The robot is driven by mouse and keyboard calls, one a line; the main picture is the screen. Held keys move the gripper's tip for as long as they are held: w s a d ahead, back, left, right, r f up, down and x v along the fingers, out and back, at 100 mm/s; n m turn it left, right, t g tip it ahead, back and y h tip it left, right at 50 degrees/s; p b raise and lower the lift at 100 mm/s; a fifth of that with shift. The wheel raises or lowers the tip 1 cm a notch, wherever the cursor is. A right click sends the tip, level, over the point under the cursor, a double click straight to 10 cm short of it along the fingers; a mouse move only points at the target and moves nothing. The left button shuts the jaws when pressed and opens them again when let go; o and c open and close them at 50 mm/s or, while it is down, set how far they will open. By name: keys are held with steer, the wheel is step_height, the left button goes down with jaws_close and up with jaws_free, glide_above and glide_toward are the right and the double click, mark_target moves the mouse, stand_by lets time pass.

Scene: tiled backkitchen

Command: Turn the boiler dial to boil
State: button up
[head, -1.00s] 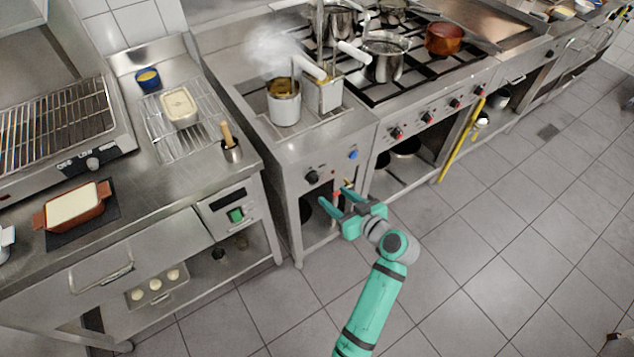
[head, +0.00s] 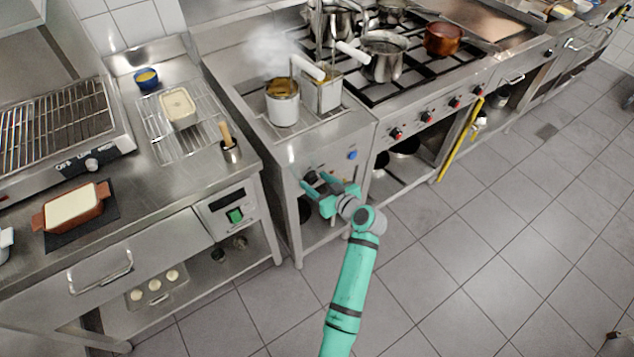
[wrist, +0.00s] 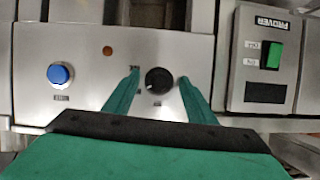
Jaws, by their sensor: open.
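The boiler dial is a round black knob (wrist: 159,80) on a steel front panel, with small labels around it that are too blurred to read. In the wrist view a pale mark shows at its lower left edge. My gripper (wrist: 158,78) is open, with one teal finger on each side of the dial and a visible gap on both sides. In the head view my gripper (head: 317,184) is at the front of the boiler (head: 330,140), and the dial (head: 310,177) shows partly behind the fingers.
A blue button (wrist: 60,74) is left of the dial in the wrist view. The prover panel with a green switch (wrist: 272,56) is on the right. The floor in front is clear.

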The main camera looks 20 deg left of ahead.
steer(key=c, duration=1)
steer(key=shift+c, duration=0.2)
steer(key=shift+w, duration=0.1)
steer(key=m+g+y, duration=0.1)
steer(key=m, duration=0.1)
steer(key=m+g+y, duration=0.1)
steer(key=m, duration=0.1)
steer(key=shift+w+d+f+m, duration=0.1)
steer(key=shift+d+m, duration=0.05)
steer(key=shift+m, duration=0.15)
steer(key=m+g+y, duration=0.1)
steer(key=m+y, duration=0.1)
steer(key=m, duration=0.2)
steer(key=shift+d+f, duration=0.1)
steer(key=shift+f, duration=0.05)
steer(key=o, duration=1)
